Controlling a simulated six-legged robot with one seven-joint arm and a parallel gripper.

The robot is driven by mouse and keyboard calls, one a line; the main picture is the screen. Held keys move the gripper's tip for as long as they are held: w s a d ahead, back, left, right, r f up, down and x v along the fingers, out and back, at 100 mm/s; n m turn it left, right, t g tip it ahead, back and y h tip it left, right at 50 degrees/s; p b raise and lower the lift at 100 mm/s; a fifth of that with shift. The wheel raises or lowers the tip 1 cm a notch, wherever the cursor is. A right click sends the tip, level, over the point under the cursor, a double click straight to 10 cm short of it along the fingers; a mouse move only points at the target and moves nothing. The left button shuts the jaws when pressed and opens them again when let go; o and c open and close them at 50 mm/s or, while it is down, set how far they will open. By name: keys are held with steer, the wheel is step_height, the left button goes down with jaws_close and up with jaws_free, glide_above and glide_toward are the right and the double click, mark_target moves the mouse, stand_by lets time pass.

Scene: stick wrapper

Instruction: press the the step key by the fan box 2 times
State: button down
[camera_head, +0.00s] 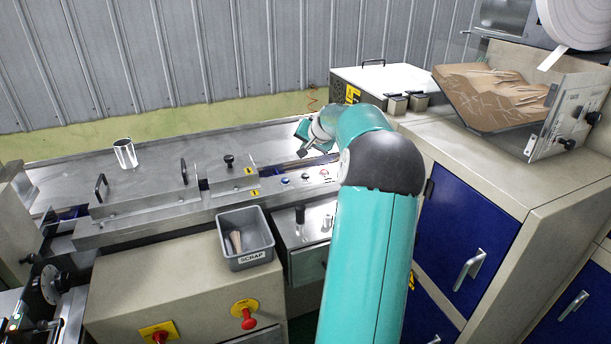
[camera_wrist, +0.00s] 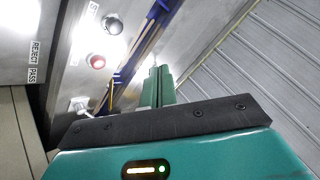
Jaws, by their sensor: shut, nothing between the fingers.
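No key marked as the step key can be read. A machine panel carries small round buttons, with a blue one (camera_head: 284,181) and a reddish one (camera_head: 324,173) in the head view. The wrist view shows a black button (camera_wrist: 112,24), a red button (camera_wrist: 97,62) and a small pale switch (camera_wrist: 80,104). A pale box with a top handle (camera_head: 375,80) stands behind my arm; I cannot tell whether it is the fan box. My gripper (camera_head: 303,137) is above the machine's far side, behind the panel. Its fingers (camera_wrist: 159,80) are shut and empty, apart from the buttons.
A grey scrap bin (camera_head: 245,240) hangs in front of the machine. Black handles and a knob (camera_head: 229,160) stand up from the machine top. A clear-sided hopper with brown sticks (camera_head: 500,92) is at right. A corrugated wall (camera_head: 200,50) is behind.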

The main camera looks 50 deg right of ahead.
glide_above(306, 178)
step_height(306, 178, down, 7)
steer(key=shift+f, duration=0.15)
stand_by(2.1)
steer(key=shift+f, duration=0.45)
steer(key=shift+f, duration=0.45)
stand_by(0.8)
steer(key=shift+r, duration=0.9)
steer(key=shift+r, duration=2.5)
